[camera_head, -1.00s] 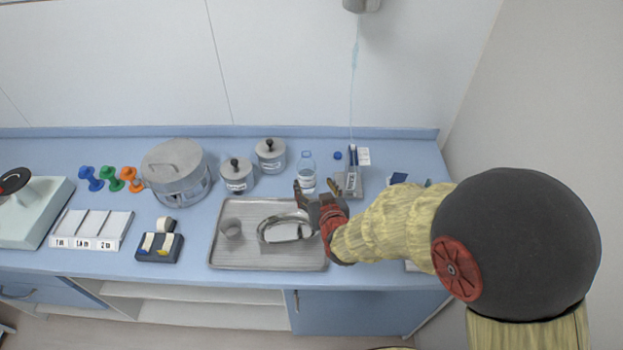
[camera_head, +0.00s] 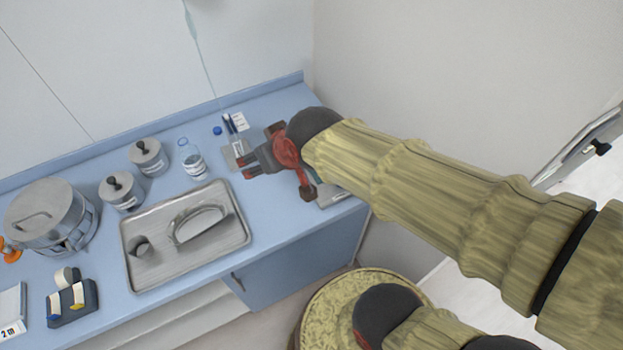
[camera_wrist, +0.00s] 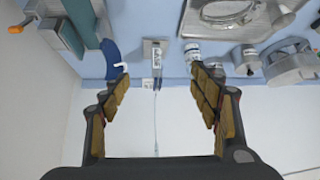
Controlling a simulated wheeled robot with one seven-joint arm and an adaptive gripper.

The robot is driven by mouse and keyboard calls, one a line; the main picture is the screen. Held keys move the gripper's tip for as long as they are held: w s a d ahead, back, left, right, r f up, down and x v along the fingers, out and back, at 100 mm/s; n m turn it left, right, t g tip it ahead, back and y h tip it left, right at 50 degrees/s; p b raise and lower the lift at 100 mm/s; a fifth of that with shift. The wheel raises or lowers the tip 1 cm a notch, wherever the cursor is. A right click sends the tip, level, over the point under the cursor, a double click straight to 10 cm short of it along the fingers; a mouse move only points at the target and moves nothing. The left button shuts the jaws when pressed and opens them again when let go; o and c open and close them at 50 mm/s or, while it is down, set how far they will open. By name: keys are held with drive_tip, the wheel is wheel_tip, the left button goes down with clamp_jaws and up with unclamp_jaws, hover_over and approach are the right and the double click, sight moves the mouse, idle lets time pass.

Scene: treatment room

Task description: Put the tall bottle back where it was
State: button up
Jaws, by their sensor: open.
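The tall bottle (camera_head: 191,158), clear with a pale label, stands upright on the blue counter just behind the metal tray. In the wrist view the bottle (camera_wrist: 192,50) shows beyond the right finger, partly hidden by it. My gripper (camera_head: 244,168) is to the right of the bottle in the head view, apart from it, above the counter near the pen stand.
The metal tray (camera_head: 133,272) holds a small cup (camera_head: 141,247) and a kidney dish (camera_head: 199,224). Two lidded tins (camera_head: 147,157) stand left of the bottle, with a large pot (camera_head: 52,217) farther left. A pen stand (camera_head: 237,150) and a loose blue cap (camera_head: 217,130) are right of the bottle.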

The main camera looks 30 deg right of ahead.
drive_tip(key=s+d+r+m+g+h, duration=0.1)
drive_tip(key=s+d, duration=0.3)
drive_tip(key=s, duration=0.8)
drive_tip(key=shift+d+r+g, duration=0.15)
drive_tip(key=shift+r+g, duration=0.45)
drive_tip(key=shift+r, duration=0.2)
